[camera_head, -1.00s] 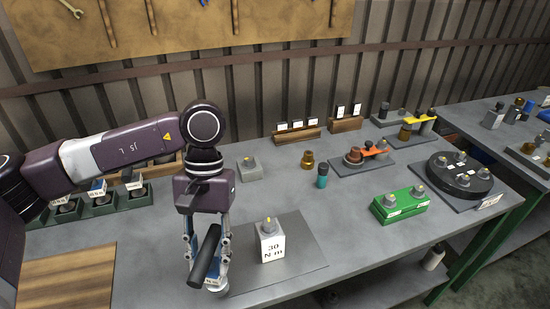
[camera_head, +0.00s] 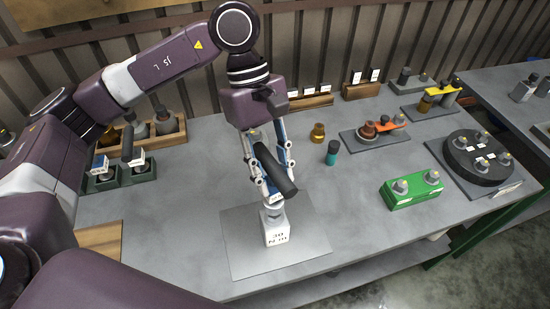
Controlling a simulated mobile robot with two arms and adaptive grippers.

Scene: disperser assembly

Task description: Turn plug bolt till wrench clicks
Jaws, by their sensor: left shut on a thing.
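My left gripper (camera_head: 271,188) is shut on a torque wrench with a thick black handle (camera_head: 274,168). The handle slants across the front of the fingers. The wrench is over a light grey block (camera_head: 276,238) labelled "30 N m", which stands on a flat grey plate (camera_head: 240,262). The wrench's lower end is at the top of the block and looks seated on it, but the exact contact is hidden. The plug bolt on top of the block is covered by the wrench and fingers. My right gripper is not in view.
A green block (camera_head: 411,191) with grey knobs and a round black fixture (camera_head: 478,158) stand at the right. Dark green holders (camera_head: 140,172) with tools are at the left. The table's front middle is clear.

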